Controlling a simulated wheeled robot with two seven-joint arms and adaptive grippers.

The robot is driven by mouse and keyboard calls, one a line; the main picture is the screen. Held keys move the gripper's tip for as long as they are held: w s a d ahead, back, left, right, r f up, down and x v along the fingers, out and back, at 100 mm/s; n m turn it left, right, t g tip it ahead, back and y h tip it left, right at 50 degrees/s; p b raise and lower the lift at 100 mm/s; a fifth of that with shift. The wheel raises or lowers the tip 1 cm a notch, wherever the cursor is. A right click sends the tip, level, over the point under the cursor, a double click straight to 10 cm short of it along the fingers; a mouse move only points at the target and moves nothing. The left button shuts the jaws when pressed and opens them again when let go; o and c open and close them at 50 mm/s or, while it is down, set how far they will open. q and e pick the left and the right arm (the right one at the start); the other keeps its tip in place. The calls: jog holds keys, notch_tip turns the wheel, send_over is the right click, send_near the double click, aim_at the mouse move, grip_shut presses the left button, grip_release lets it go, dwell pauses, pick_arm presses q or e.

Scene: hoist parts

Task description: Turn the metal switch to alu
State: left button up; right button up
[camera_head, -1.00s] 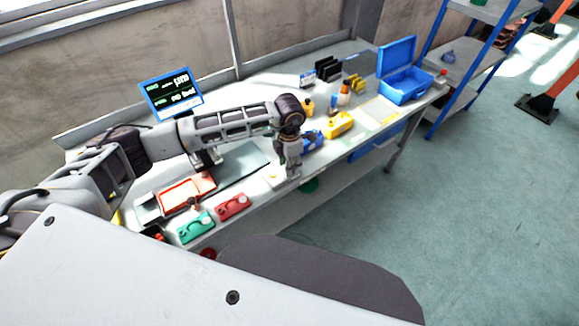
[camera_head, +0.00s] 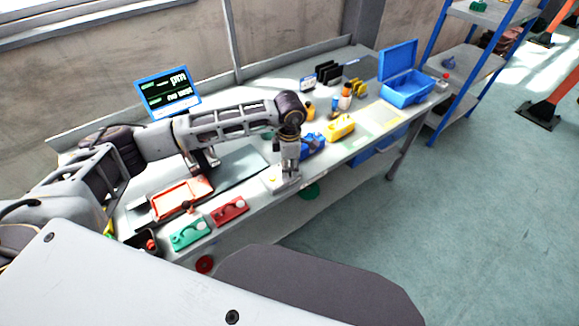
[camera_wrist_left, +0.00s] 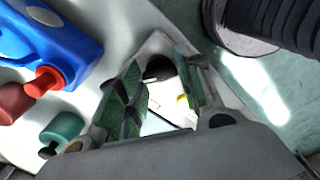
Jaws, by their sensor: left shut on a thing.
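My left gripper (camera_head: 284,184) points down at a small pale box (camera_head: 270,179) near the front edge of the workbench. In the left wrist view the gripper (camera_wrist_left: 163,76) has its green-padded fingers on both sides of a dark round knob (camera_wrist_left: 158,67), which looks like the metal switch. It is shut on this knob. The pale plate around the knob shows between the fingers, with a small yellow mark on it. The fingers hide much of the switch, and I cannot read its setting. My right gripper is not in view.
A blue-framed screen (camera_head: 168,92) stands at the back left. Red (camera_head: 229,210) and green (camera_head: 187,233) devices lie left of the gripper. Blue (camera_head: 313,144) and yellow (camera_head: 340,127) devices stand right of it, before an open blue case (camera_head: 408,92).

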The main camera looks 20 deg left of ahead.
pick_arm(q)
jog(key=o, duration=1)
jog(key=shift+r, duration=6)
